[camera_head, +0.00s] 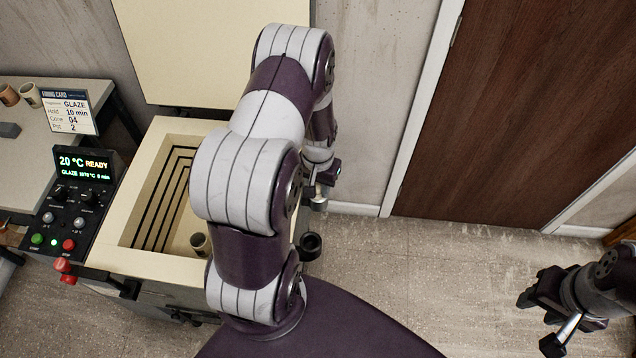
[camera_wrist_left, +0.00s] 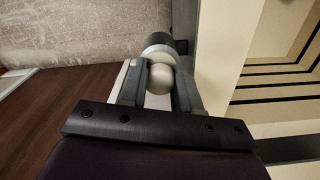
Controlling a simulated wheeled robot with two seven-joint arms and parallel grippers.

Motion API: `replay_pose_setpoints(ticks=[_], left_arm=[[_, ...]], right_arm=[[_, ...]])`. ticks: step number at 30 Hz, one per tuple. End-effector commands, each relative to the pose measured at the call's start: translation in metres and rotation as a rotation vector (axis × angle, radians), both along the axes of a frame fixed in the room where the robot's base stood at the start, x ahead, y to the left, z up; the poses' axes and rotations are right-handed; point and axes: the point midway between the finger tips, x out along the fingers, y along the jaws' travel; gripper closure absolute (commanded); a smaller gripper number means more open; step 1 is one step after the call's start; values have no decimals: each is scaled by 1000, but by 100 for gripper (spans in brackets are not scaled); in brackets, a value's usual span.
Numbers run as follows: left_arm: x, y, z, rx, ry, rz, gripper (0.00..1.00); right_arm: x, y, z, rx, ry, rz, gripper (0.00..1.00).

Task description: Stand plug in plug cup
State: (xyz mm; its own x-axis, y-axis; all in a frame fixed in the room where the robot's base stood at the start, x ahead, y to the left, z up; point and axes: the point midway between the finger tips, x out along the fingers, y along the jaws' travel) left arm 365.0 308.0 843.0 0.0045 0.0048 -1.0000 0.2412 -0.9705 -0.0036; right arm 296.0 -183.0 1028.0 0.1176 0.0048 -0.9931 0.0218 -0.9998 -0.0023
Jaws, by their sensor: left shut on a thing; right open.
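My left gripper (camera_head: 320,190) is shut on the pale plug (camera_wrist_left: 160,76), to the right of the kiln. In the left wrist view its rounded pale knob sits between the two fingers, with a wider light disc just beyond it. A dark round cup (camera_head: 311,243), open at the top, stands at the kiln's right side, nearer to me than the gripper and apart from it in the head view. A dark cylinder shows behind the disc in the left wrist view; I cannot tell whether it is the cup. My right gripper (camera_head: 541,322) is open and empty at the lower right.
The open kiln (camera_head: 195,262) has a small pot (camera_head: 200,243) inside and its lid (camera_head: 205,50) raised. A control panel (camera_head: 75,205) is on its left. A table (camera_head: 30,180) with cups and a firing card (camera_head: 72,112) stands further left. The floor at right is clear.

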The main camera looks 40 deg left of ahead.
Motion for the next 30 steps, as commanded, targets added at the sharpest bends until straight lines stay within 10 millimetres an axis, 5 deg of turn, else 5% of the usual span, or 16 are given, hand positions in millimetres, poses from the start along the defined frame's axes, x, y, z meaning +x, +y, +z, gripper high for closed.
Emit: replay_pose_setpoints(ticks=[8,9,12,21,30], left_arm=[[0,0,0,0,-1,0,98],[0,0,0,0,-1,0,61],[0,0,0,0,-1,0,38],[0,0,2,0,-1,0,38],[0,0,34,0,-1,0,38]], right_arm=[[0,0,0,0,0,0,57],[0,0,0,0,0,0,57],[0,0,0,0,0,0,57],[0,0,2,0,0,0,57],[0,0,31,0,0,0,57]])
